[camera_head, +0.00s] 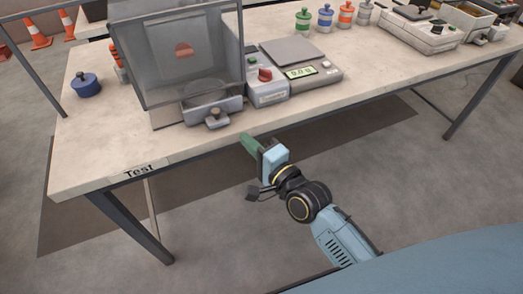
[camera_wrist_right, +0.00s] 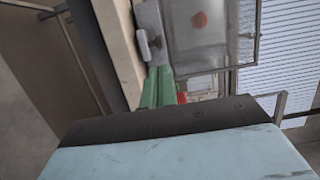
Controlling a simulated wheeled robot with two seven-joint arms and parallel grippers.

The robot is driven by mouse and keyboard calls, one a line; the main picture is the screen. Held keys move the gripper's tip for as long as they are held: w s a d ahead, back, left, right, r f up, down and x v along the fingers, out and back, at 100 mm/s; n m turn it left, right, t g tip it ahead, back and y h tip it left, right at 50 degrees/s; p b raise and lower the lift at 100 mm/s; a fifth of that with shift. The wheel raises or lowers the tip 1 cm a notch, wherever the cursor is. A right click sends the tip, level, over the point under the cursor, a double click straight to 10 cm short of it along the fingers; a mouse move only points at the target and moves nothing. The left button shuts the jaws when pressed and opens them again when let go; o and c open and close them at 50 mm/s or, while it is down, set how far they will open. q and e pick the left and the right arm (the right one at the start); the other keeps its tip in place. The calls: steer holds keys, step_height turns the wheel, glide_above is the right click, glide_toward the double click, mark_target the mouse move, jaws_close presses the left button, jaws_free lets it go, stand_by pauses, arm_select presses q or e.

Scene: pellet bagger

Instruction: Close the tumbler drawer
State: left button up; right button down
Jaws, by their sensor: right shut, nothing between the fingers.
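The tumbler (camera_head: 180,50) is a grey see-through housing with a red mark, standing on the table's left part. Its grey drawer (camera_head: 228,104) is low at the front, with a knob (camera_head: 215,120) facing the table's front edge. The drawer seems to stick out a little; how far I cannot tell. My right gripper (camera_head: 250,143) has green fingers, is shut and empty, and is just off the front edge, right of the knob and apart from it. In the right wrist view its fingers (camera_wrist_right: 157,88) point toward the table, with the knob (camera_wrist_right: 150,45) beyond them. My left gripper is not in view.
A control box (camera_head: 265,88) with a red knob and a scale (camera_head: 300,62) stand right of the tumbler. A blue weight-like item (camera_head: 86,86) is at the left. Several coloured jars (camera_head: 325,17) stand at the back. The table's front strip (camera_head: 330,104) is clear.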

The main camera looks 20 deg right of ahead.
steer(key=v, duration=0.4)
steer(key=m+p, duration=0.2)
steer(key=m, duration=1.6)
glide_toward(219, 114)
steer(key=x, duration=0.5)
steer(key=shift+w+a, duration=0.25)
steer(key=shift+w, duration=0.05)
steer(key=shift+w+a, duration=0.2)
steer(key=shift+w, duration=0.35)
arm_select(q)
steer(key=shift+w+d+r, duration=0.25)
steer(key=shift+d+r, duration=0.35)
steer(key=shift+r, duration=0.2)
arm_select(e)
steer(key=shift+w+d, duration=0.1)
